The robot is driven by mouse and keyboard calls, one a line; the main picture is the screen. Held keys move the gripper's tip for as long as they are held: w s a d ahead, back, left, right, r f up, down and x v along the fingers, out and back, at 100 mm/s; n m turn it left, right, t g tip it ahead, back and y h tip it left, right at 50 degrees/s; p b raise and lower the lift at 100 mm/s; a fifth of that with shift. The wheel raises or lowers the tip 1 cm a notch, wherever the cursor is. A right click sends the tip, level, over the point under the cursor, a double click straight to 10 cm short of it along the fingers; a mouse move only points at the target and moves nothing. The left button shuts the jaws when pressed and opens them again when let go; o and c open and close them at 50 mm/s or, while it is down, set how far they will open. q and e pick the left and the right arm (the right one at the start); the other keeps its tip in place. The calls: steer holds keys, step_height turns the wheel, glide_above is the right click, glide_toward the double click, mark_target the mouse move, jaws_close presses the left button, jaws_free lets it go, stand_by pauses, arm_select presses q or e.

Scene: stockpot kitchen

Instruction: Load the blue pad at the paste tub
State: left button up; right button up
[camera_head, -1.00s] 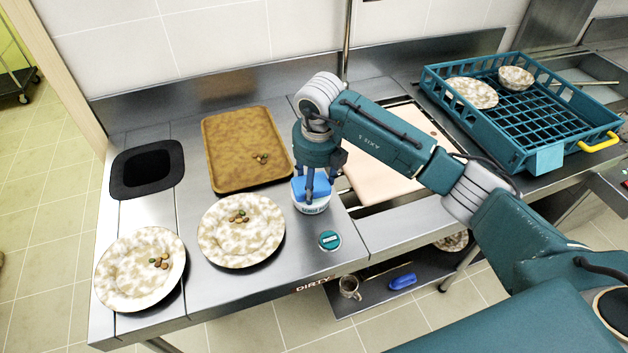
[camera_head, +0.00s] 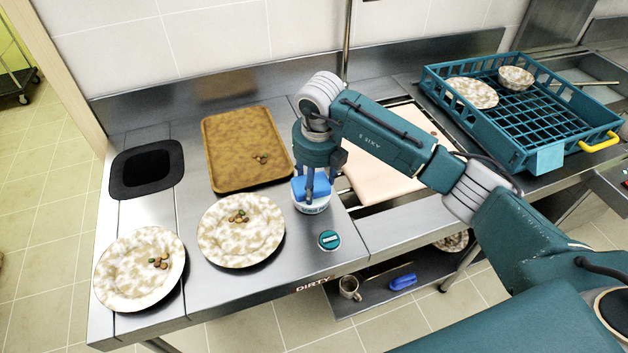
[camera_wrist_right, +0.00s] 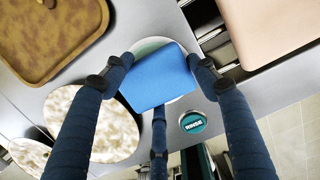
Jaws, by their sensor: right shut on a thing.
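The blue pad (camera_head: 315,186) is in my right gripper (camera_head: 312,190), which is shut on it and points down. The pad is at the mouth of the white paste tub (camera_head: 314,208), which stands on the steel counter. In the right wrist view the pad (camera_wrist_right: 160,78) lies between the fingers, and a pale rim of the tub (camera_wrist_right: 150,45) shows behind it. The pad hides the inside of the tub, so I cannot tell how deep it sits. My left gripper is not in view.
Two stained plates (camera_head: 241,231) (camera_head: 139,269) with scraps lie left of the tub. A brown tray (camera_head: 245,140) and a black-rimmed opening (camera_head: 147,168) are behind them. A round RINSE button (camera_head: 329,240) is just in front of the tub. A teal rack (camera_head: 520,130) holds dishes at right.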

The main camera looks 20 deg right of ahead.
steer(key=shift+s, duration=0.1)
steer(key=shift+r+p, duration=2)
steer(key=shift+r, duration=1.45)
